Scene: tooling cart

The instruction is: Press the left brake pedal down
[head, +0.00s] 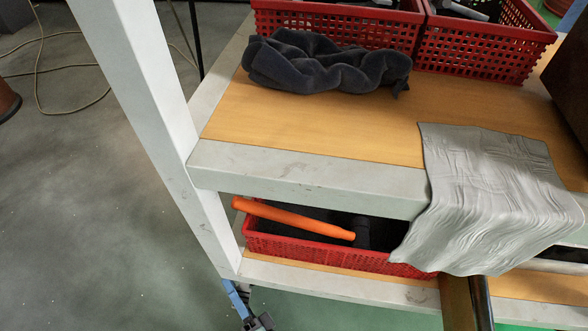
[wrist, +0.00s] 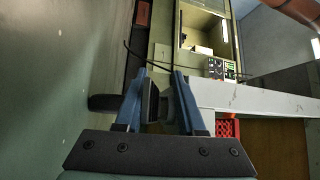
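The cart (head: 300,178) has a pale frame, and its left post (head: 150,75) meets the lower shelf at the bottom left. My gripper (head: 228,284) appears as a blue finger and dark parts beside that lower corner. In the wrist view my gripper (wrist: 163,74) has two blue fingers, apart, with the pale cart post (wrist: 255,99) just right of them. Dark and grey shapes show between the fingers. I cannot tell whether these are finger pads or parts of the caster. The left brake pedal cannot be clearly made out in either view.
A red crate (head: 330,254) with an orange-handled tool (head: 290,217) sits on the lower shelf. A grey cloth (head: 490,195) hangs over the shelf edge. A dark cloth (head: 325,63) lies on top. Open floor (head: 80,200) lies left, with a cable (head: 40,80) farther back.

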